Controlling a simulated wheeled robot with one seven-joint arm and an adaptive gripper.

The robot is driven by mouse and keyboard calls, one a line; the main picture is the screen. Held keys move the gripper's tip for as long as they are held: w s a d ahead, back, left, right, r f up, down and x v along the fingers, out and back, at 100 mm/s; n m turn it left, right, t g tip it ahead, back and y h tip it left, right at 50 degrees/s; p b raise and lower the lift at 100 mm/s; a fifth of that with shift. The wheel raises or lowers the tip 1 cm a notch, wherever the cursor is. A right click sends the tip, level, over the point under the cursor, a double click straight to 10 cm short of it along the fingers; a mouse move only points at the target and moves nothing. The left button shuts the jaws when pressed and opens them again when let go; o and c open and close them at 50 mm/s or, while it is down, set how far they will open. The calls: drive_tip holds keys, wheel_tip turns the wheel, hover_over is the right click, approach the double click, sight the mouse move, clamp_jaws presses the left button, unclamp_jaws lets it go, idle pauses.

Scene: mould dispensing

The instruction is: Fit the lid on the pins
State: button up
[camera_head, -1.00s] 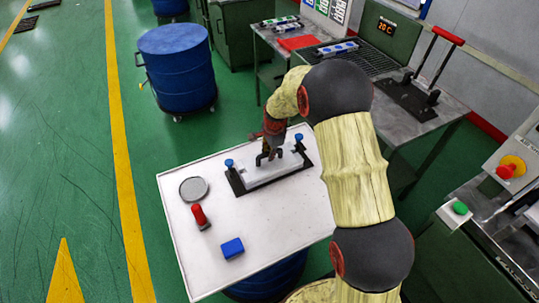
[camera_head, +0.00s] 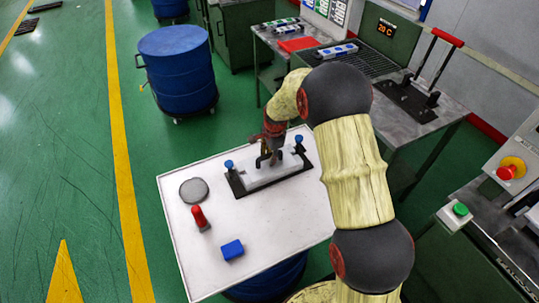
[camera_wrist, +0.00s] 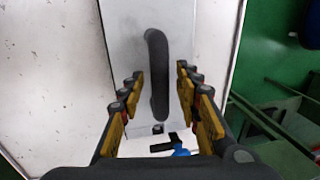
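The pale grey lid (camera_wrist: 198,60) with its dark bar handle (camera_wrist: 157,75) fills the middle of the wrist view. A small dark hole (camera_wrist: 158,129) shows near its lower end. In the head view the lid (camera_head: 262,180) is over a black base plate (camera_head: 235,186) on the white table, between the blue-topped pins (camera_head: 229,164) and (camera_head: 298,139). One blue pin (camera_wrist: 181,152) shows beyond the lid's end in the wrist view. My gripper (camera_wrist: 160,72) has a finger on each side of the handle, with narrow gaps visible. I cannot tell whether the pins pass through the lid.
A grey disc (camera_head: 194,190), a red-handled stamp (camera_head: 200,218) and a blue block (camera_head: 232,249) lie on the table (camera_head: 280,230) left of and in front of the base plate. A blue drum (camera_head: 178,75) stands behind. A metal bench (camera_head: 440,105) with a lever press is at right.

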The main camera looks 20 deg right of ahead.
drive_tip(key=shift+r, duration=0.1)
wheel_tip(320, 180, up, 12)
drive_tip(key=s+p, duration=0.2)
drive_tip(key=p, duration=0.2)
wheel_tip(320, 180, up, 9)
drive_tip(key=n, duration=0.3)
hover_over(272, 167)
drive_tip(key=s, duration=0.5)
drive_tip(key=s+r+n+t, duration=0.2)
drive_tip(key=s+r+n, duration=0.2)
drive_tip(key=s+r, duration=0.55)
drive_tip(key=s+r+n+t, duration=0.1)
drive_tip(key=s+r+n, duration=0.2)
drive_tip(key=s+n, duration=0.5)
drive_tip(key=s, duration=1.3)
drive_tip(key=shift+s+a+n, duration=0.2)
drive_tip(key=shift+s+n, duration=0.15)
drive_tip(key=shift+n, duration=0.05)
